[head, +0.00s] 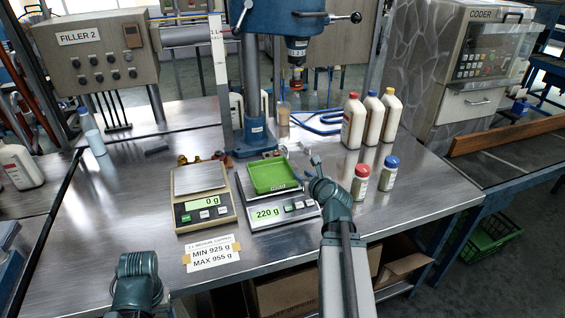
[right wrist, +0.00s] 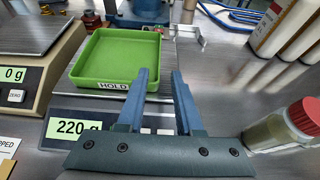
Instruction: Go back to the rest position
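My right gripper (head: 311,158) is over the right side of the right scale (head: 290,211). In the right wrist view its two blue fingers (right wrist: 160,76) are apart with nothing between them, beside the green tray. The green tray (head: 271,175) is marked HOLD, looks empty and sits on the right scale, which reads 220 g. It also shows in the right wrist view (right wrist: 116,58). The left scale (head: 205,206) is bare and reads 0 g. Part of my left arm shows at the lower left; its gripper does not show.
Two small bottles, red-capped (head: 360,182) and blue-capped (head: 388,174), stand right of my right gripper. Tall white bottles with red (head: 353,122), blue (head: 372,118) and yellow (head: 390,115) caps stand behind them.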

